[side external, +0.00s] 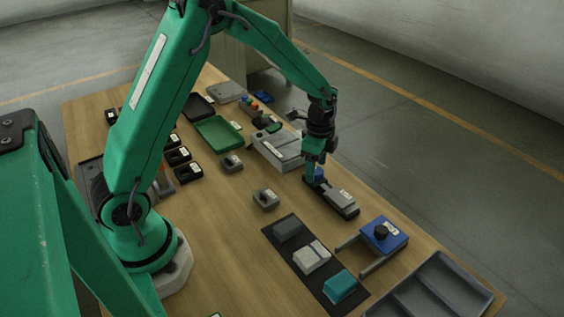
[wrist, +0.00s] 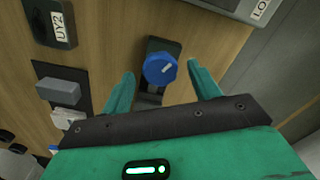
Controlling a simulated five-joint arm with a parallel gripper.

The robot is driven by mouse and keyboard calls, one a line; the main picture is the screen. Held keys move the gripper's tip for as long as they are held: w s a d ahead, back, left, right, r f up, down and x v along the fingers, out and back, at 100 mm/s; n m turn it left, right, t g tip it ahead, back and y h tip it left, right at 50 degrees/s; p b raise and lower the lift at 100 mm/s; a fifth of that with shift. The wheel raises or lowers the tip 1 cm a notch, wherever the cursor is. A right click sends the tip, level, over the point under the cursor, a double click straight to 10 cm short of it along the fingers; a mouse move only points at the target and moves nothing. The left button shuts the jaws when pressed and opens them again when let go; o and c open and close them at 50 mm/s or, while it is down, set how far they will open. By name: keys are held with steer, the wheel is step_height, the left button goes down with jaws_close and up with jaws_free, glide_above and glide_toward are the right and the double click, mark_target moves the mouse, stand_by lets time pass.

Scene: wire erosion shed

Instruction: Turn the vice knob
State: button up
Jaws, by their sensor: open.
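A blue knob (wrist: 160,67) with a white mark on top sits on a dark base, the vice (wrist: 165,46), in the wrist view. In the side external view the knob (side external: 320,174) shows partly behind my fingers, at the far end of the low grey and black vice (side external: 340,198). My gripper (side external: 314,166) points down over the knob. In the wrist view my gripper (wrist: 161,73) is open, with one green finger on each side of the knob and gaps visible between. Whether the fingertips are level with the knob, I cannot tell.
A blue plate with a black knob (side external: 381,232) on two rails stands nearer right. A black mat (side external: 302,278) carries several blocks. A grey divided tray (side external: 440,290) lies at the table's corner. A light grey machine (side external: 277,150) and a green tray (side external: 217,133) are farther back.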

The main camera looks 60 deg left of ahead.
steer(key=shift+f, duration=0.4)
steer(key=c, duration=1)
steer(key=shift+o, duration=0.2)
